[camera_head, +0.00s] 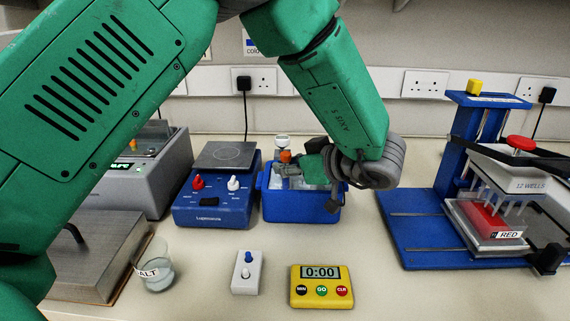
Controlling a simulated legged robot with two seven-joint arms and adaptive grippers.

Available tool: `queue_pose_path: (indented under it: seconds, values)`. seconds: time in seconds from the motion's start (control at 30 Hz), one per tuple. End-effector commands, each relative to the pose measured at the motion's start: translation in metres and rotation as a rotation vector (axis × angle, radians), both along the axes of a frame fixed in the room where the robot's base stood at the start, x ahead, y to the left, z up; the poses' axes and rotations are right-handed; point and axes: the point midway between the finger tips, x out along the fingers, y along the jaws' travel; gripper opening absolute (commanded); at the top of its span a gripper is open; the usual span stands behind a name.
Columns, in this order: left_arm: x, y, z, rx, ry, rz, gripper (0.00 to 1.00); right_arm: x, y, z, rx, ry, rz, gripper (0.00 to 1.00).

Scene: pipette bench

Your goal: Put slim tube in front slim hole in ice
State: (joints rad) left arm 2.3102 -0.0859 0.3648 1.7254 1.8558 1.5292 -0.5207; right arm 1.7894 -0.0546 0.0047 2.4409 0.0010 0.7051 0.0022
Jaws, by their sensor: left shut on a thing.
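My left gripper (293,167) reaches over the blue ice box (300,207) from the right, with its fingers low over the box's left part. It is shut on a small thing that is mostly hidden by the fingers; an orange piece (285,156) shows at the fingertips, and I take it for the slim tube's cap. A white-topped piece (282,142) shows just above and behind it. Pale ice (277,182) shows inside the box. The holes are too small or hidden to tell apart, and I cannot tell whether the tube is in one. My right gripper is not in view.
A blue stirrer-like device (216,205) stands left of the box. In front are a yellow timer (321,288), a white switch box (246,273) and a SALT beaker (155,270). Bench between is clear.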

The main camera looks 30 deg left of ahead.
Motion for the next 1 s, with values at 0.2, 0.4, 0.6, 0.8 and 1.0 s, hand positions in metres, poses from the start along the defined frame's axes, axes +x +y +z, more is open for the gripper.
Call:
queue_pose_path:
  seconds: [0.2, 0.4, 0.6, 0.8, 1.0]
  values:
    - [0.000, 0.000, -0.003, -0.001, 0.000, -0.001, 0.30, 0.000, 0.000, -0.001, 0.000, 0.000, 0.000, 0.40]
    - [0.000, 0.000, -0.003, 0.000, 0.000, -0.001, 0.30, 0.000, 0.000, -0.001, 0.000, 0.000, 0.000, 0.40]
    - [0.000, -0.009, 0.001, -0.001, -0.002, -0.002, 0.30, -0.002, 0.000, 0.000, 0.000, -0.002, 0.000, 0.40]
    - [-0.002, -0.044, 0.015, -0.001, -0.002, -0.003, 0.30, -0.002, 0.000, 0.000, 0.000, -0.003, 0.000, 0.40]
    - [-0.005, -0.083, 0.031, 0.000, -0.002, -0.003, 0.30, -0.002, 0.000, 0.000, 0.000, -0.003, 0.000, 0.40]
